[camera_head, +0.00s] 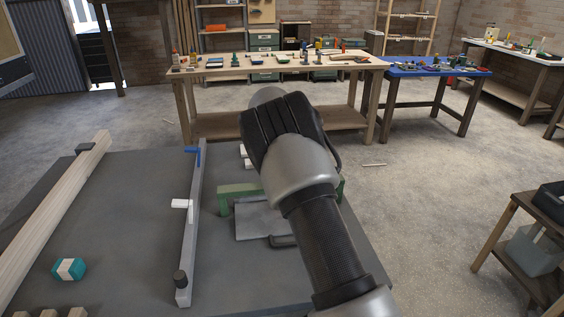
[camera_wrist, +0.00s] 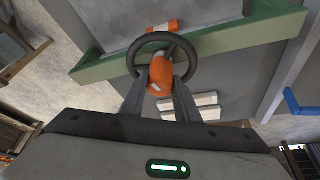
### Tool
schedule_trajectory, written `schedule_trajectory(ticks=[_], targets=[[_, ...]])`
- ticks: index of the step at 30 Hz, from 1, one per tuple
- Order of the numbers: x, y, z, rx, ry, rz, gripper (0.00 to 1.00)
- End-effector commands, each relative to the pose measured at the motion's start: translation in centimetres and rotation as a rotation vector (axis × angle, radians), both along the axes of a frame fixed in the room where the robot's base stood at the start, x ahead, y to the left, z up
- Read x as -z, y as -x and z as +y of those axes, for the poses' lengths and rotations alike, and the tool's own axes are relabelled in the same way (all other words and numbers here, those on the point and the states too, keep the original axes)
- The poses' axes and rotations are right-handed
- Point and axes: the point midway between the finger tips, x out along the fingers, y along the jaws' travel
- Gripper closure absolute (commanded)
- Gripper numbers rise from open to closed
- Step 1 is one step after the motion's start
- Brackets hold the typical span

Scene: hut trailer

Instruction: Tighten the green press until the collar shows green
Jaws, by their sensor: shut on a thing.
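The green press (camera_head: 238,188) stands on the grey bench in the head view, largely hidden by my arm. In the wrist view its green frame (camera_wrist: 235,38) crosses the top. A dark handwheel (camera_wrist: 191,60) with an orange knob (camera_wrist: 160,74) is in front of the frame. My gripper (camera_wrist: 161,84) has its fingers on either side of the knob and is shut on it. An orange and white band (camera_wrist: 161,26), perhaps the collar, shows beyond the wheel; I see no green on it. My fingertips are hidden in the head view.
White blocks (camera_wrist: 190,107) lie near the press. A grey bar clamp (camera_head: 192,235) with blue and white parts, a long wooden beam (camera_head: 55,215) and a teal and white block (camera_head: 69,269) lie left on the grey bench (camera_head: 125,220). A wooden workbench (camera_head: 280,71) stands behind, beyond open floor.

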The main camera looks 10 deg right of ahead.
Motion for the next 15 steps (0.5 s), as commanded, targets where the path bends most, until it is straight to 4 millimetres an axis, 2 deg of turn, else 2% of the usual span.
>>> schedule_trajectory(ticks=[7, 15], targets=[[-0.05, 0.04, 0.04, 0.103, 0.0, 0.002, 0.94], [0.06, 0.05, 0.01, 0.143, 0.0, 0.002, 0.94]])
